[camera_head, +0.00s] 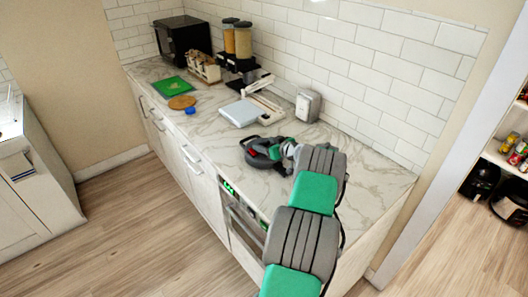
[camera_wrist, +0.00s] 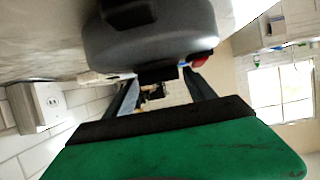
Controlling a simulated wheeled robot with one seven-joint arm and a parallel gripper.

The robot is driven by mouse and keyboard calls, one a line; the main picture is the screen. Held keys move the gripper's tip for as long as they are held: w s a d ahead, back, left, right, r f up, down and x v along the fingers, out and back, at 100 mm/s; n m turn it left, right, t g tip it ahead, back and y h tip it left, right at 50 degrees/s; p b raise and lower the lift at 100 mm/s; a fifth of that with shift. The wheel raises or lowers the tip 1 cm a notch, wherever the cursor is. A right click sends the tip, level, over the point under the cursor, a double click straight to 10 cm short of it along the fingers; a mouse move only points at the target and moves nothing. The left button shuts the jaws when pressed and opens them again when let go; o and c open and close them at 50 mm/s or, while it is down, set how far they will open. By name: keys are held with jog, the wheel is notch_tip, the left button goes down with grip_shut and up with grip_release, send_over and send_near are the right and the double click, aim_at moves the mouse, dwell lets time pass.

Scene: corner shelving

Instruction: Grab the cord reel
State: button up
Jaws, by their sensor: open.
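The cord reel (camera_head: 256,155) is a dark, rounded thing with a bit of red, lying on the marble counter in the head view. My gripper (camera_head: 276,150) is at its right side, and my arm comes in from the lower right. In the wrist view a large grey rounded body with a black part, which looks like the cord reel (camera_wrist: 150,42), fills the top middle. My gripper (camera_wrist: 165,92) shows there with its two dark fingers apart, close to this body. I cannot tell whether they touch it. Part of the reel is hidden by my gripper in the head view.
The marble counter (camera_head: 215,150) runs along a tiled wall. A grey toaster-like box (camera_head: 308,105) stands at the wall behind the reel. A white scale-like device (camera_head: 241,112) lies to the left. A green board (camera_head: 173,86) and dispensers (camera_head: 243,40) are farther back. The counter's front is bare.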

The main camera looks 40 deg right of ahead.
grip_shut()
dwell(0.6)
jog(key=shift+w+d+r, duration=0.1)
jog(key=shift+d+r, duration=0.05)
jog(key=shift+r, duration=0.1)
